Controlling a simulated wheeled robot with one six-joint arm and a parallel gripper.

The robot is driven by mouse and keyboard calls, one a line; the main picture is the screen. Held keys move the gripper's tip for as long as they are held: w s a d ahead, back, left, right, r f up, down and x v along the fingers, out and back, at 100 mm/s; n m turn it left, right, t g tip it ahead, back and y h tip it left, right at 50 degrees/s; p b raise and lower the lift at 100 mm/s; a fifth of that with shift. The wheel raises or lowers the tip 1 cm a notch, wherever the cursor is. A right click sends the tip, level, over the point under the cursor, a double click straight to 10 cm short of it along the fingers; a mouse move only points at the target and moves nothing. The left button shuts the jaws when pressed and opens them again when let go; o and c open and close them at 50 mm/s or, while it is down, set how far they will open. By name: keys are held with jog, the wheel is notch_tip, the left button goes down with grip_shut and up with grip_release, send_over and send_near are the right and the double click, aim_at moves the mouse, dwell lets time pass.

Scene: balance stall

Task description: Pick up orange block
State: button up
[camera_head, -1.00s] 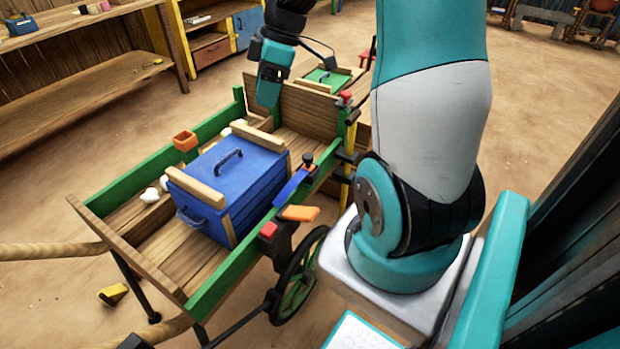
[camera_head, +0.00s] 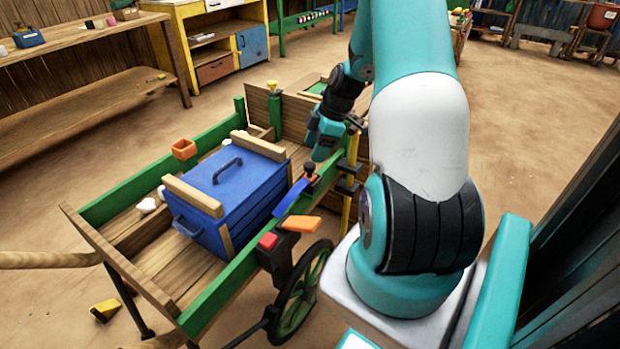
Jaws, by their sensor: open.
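A flat orange block (camera_head: 301,223) lies on a dark bracket on the near right side of the wooden cart (camera_head: 213,290). A red block (camera_head: 268,240) is beside it on its left. My gripper (camera_head: 321,156) is open and empty, pointing down above the right part of the cart. It is above and behind the orange block in the picture, apart from it. The gap between its fingers is hard to see from here.
A blue lidded box (camera_head: 232,185) fills the middle of the cart. A black knob (camera_head: 310,170) and a blue strip (camera_head: 291,197) are between my gripper and the orange block. A small orange open box (camera_head: 184,149) sits on the far green rail.

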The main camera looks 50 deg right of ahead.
aim_at(310, 164)
jog(key=x, duration=0.6)
jog(key=shift+s, duration=0.35)
jog(key=c, duration=1)
